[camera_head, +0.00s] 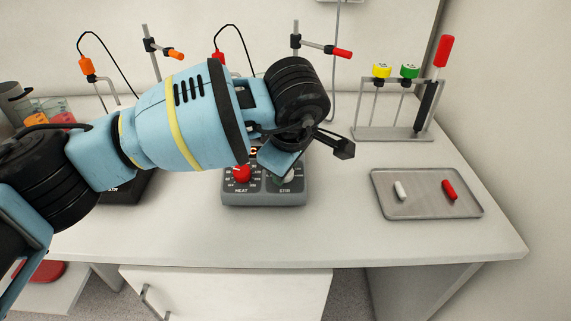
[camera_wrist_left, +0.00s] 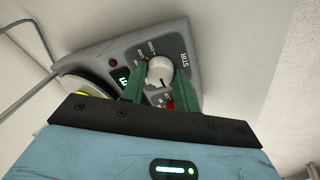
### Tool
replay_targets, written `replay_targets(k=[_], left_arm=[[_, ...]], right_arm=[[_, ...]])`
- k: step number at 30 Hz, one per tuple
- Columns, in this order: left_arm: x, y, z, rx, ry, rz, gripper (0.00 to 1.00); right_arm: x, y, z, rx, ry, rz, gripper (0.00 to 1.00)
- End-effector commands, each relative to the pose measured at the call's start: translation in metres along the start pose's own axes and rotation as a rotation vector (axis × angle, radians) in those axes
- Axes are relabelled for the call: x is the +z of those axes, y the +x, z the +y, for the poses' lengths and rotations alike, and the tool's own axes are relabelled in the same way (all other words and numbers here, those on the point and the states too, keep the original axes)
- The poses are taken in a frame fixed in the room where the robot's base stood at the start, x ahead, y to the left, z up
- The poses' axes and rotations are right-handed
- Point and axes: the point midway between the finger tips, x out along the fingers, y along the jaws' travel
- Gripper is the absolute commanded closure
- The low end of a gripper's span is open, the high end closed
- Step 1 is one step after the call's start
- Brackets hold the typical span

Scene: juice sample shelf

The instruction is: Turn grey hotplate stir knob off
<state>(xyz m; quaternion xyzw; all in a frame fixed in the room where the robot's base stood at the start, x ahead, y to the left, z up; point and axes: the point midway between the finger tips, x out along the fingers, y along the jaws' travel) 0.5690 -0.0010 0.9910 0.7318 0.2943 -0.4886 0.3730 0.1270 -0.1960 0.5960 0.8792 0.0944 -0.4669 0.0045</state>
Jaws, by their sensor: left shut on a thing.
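The grey hotplate (camera_head: 263,199) stands on the table under my left arm in the head view. Its pale stir knob (camera_wrist_left: 160,71), beside the STIR label, sits between the two green fingers of my left gripper (camera_wrist_left: 160,84) in the left wrist view. The gripper is shut on the knob. In the head view my wrist hides most of the knob and the fingers. The red heat knob (camera_head: 242,174) is left of the stir knob in the head view; a bit of it shows behind a finger in the wrist view. My right gripper is not in view.
A metal tray (camera_head: 386,208) with a white and a red stir bar lies to the right. A rack (camera_head: 392,134) with yellow, green and red-topped tools stands behind it. A black hotplate (camera_head: 126,190) is partly hidden at left. The front table strip is clear.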

Motion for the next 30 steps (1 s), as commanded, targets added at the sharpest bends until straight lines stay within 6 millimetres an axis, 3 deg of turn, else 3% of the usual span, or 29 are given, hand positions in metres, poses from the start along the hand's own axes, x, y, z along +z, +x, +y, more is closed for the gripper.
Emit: replay_targets(k=[12,13,17,26,30], left_arm=[[0.000,0.000,0.000,0.000,-0.007,0.001,0.93],[0.000,0.000,0.000,0.000,-0.007,0.001,0.66],[0.000,0.000,0.000,0.000,-0.007,0.000,0.49],[0.000,-0.001,0.000,0.000,-0.006,0.000,0.48],[0.000,-0.013,0.001,0.003,-0.006,0.000,0.48]], right_arm=[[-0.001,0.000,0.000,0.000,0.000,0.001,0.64],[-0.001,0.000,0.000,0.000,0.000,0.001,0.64],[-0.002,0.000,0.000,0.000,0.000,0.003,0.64],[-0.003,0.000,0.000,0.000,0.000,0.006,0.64],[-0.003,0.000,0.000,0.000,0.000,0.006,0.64]])
